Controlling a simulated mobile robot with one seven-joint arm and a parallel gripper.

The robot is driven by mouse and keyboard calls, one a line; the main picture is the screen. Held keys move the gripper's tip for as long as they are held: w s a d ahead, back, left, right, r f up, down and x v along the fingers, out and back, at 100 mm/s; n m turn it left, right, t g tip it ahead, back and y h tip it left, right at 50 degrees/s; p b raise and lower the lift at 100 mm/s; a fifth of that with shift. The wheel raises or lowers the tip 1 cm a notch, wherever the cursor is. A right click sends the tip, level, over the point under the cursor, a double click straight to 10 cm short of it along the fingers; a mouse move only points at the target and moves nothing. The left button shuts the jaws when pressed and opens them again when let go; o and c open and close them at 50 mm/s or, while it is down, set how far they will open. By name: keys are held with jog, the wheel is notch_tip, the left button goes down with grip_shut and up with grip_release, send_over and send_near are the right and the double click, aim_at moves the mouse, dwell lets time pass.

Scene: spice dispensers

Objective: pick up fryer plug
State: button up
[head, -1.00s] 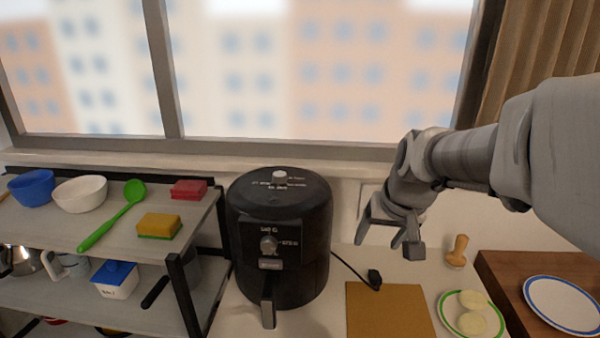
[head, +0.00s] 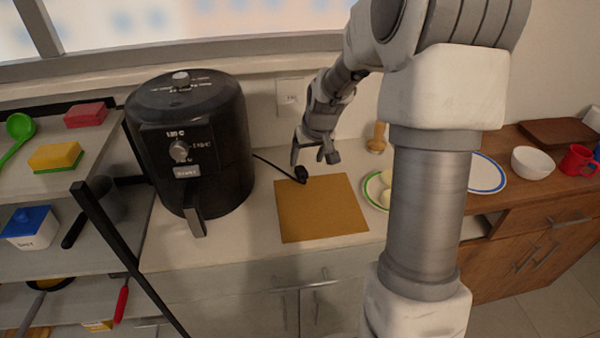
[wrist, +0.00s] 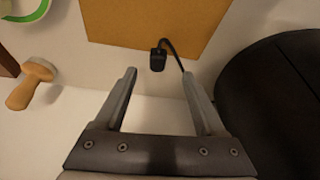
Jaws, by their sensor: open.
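The black fryer plug (head: 301,174) lies at the back edge of the tan board, on the end of a black cord that runs to the air fryer (head: 190,140). In the wrist view the plug (wrist: 158,60) is just beyond my fingertips, between their lines, with the cord curving off to the right. My gripper (head: 316,160) is open and empty, pointing down above and slightly right of the plug in the head view. In the wrist view my gripper (wrist: 160,78) shows a wide gap between its fingers, and the plug is apart from both.
The tan board (head: 320,215) lies on the counter. A wooden-handled tool (head: 376,138) and a green-rimmed plate (head: 372,190) are to the right. The dark fryer body (wrist: 275,100) is close beside my right finger in the wrist view. A wall socket (head: 290,97) is behind.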

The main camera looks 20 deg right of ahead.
aim_at(304, 172)
jog(key=shift+b+x, duration=0.3)
jog(key=shift+x, duration=3.7)
jog(key=shift+d, duration=0.15)
grip_shut()
